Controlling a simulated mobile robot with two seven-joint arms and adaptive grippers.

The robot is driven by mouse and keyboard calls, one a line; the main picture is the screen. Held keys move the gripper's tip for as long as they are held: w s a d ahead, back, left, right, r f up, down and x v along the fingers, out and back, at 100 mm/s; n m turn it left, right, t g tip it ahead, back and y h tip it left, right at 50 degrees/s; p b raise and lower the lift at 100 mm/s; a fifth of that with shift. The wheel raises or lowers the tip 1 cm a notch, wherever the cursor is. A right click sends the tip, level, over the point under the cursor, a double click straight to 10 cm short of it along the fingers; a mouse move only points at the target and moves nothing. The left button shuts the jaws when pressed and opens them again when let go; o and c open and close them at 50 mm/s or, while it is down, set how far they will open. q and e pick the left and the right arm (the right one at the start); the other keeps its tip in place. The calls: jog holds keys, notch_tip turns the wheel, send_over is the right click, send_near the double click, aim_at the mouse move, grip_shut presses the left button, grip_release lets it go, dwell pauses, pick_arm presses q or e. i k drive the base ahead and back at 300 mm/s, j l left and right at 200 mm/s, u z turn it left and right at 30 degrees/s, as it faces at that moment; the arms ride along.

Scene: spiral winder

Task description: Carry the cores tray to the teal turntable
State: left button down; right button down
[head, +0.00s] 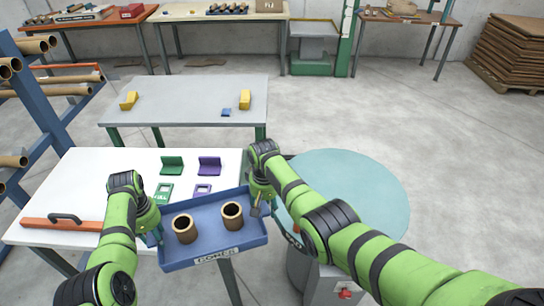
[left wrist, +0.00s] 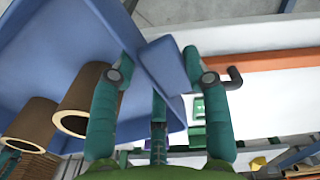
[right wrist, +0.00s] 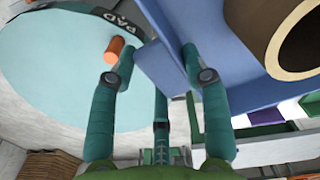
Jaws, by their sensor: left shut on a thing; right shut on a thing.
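The blue cores tray (head: 215,248) holds two brown cardboard cores, one left (head: 185,229) and one right (head: 232,215). It is held between my arms at the right front of the white table. My left gripper (head: 150,232) is shut on the tray's left end; in the left wrist view its fingers (left wrist: 168,72) grip a blue tab. My right gripper (head: 262,202) is shut on the right end; the right wrist view shows its fingers (right wrist: 160,70) on a blue tab. The teal turntable (head: 350,185) is right of the tray, partly hidden by my right arm.
The white table (head: 110,170) bears green and purple brackets and an orange bar (head: 62,223) with a black handle. A grey table (head: 185,100) stands behind. A blue rack (head: 45,100) with tubes is at left. An orange peg (right wrist: 114,50) stands near the turntable's edge. Open floor lies right.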

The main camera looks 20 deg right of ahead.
aim_at(339, 188)
jog(key=k+l, duration=0.1)
jog(key=l, duration=0.3)
jog(key=k+l+u, duration=0.15)
jog(key=l, duration=0.65)
jog(key=k+l+u, duration=0.1)
jog(key=l, duration=0.3)
jog(key=k+l+u, duration=0.1)
jog(key=l, duration=0.3)
jog(key=k+l, duration=0.25)
jog(key=i+l+u, duration=0.15)
jog(key=l, duration=0.65)
jog(key=l+u, duration=0.15)
jog(key=l, duration=0.7)
jog(key=i+l+u, duration=0.2)
jog(key=i+l, duration=0.35)
jog(key=i, duration=0.1)
